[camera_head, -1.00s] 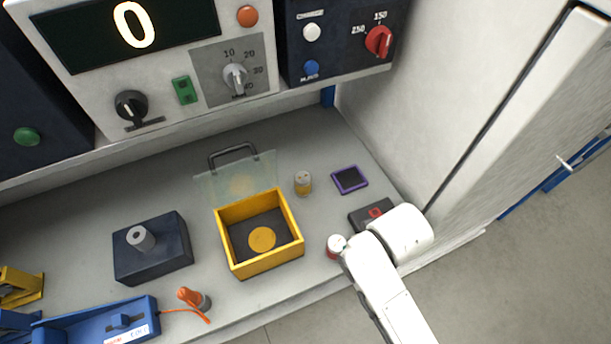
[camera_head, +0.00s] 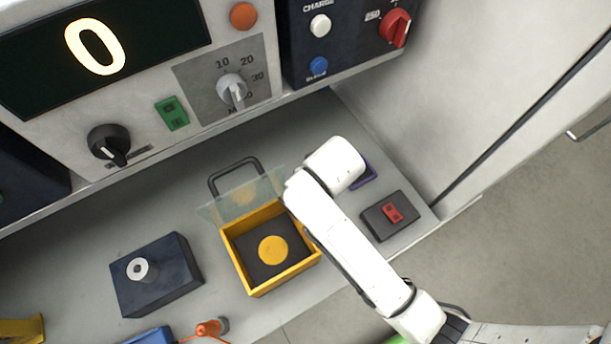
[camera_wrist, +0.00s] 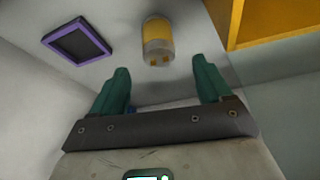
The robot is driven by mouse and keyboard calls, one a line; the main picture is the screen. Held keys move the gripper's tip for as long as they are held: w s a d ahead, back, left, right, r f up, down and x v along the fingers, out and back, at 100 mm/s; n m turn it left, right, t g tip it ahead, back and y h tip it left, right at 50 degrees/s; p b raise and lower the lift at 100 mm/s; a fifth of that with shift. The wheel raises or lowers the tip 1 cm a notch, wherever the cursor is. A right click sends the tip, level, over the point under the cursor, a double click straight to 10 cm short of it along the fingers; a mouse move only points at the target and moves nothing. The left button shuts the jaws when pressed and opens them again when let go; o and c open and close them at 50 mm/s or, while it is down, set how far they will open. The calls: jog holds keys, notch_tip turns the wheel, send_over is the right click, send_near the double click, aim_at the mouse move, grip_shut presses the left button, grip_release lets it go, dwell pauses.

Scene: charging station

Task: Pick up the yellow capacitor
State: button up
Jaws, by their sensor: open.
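The yellow capacitor (camera_wrist: 157,42) is a short yellow cylinder with a pale band, seen in the wrist view just beyond my fingertips and roughly centred between them. My gripper (camera_wrist: 162,72) is open, its two green fingers apart with nothing between them. The capacitor looks free of both fingers, a little way ahead. In the head view my white arm covers the capacitor and the gripper's fingers.
A yellow open box (camera_head: 267,285) with a raised clear lid (camera_head: 245,193) stands left of my arm. A purple-framed square (camera_wrist: 77,42) lies beside the capacitor. A dark block with a red switch (camera_head: 390,215) sits right, near the cabinet wall. A dark block (camera_head: 156,274) is further left.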

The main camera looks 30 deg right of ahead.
jog(key=x, duration=0.4)
jog(key=shift+p+x, duration=0.7)
jog(key=shift+x, duration=1.95)
jog(key=shift+s+d, duration=0.1)
jog(key=shift+c, duration=0.3)
jog(key=c, duration=1)
